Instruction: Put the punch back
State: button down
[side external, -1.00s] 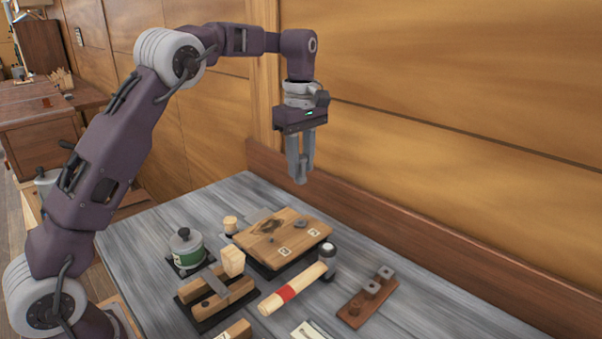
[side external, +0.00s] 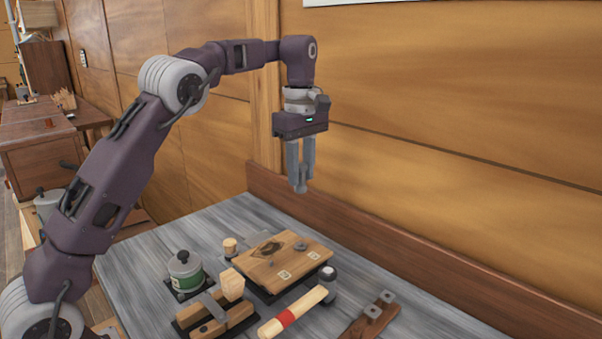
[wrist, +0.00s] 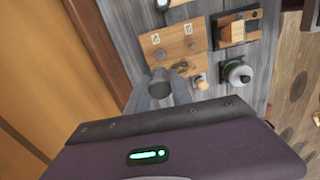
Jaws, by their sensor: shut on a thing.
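My gripper (side external: 299,187) hangs above the far part of the grey bench, close to the wood-panelled wall. Its fingers are shut on a small grey metal piece, apparently the punch (side external: 299,188). Only a rounded grey bit of it shows at the fingertips. In the wrist view a grey cylindrical end (wrist: 160,82) shows by the fingers, in front of the wooden board. A brown wooden rack (side external: 362,328) with two grey metal blocks on top lies at the front right of the bench, cut by the lower picture edge.
A wooden board (side external: 262,266) with two pale labels lies below my gripper. Around it are a hammer (side external: 308,304) with a red-banded handle, a green-labelled jar (side external: 185,270), a small wooden peg (side external: 230,246) and a wooden block fixture (side external: 237,314). The bench's back left is clear.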

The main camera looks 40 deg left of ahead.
aim_at(301, 165)
dwell(0.3)
jog(key=shift+r, duration=2.25)
jog(key=shift+w+d+f, duration=0.65)
jog(key=shift+d+f, duration=1.45)
jog(key=shift+f, duration=2)
jog(key=shift+w+d+f, duration=0.65)
jog(key=shift+d+f, duration=1.4)
jog(key=shift+f, duration=2.05)
jog(key=shift+w+d+f, duration=0.65)
jog(key=shift+d+f, duration=1.45)
jog(key=shift+f, duration=2)
jog(key=shift+f, duration=0.35)
jog(key=c, duration=1.1)
grip_release()
jog(key=shift+o, duration=0.2)
notch_tip(301, 165, up, 8)
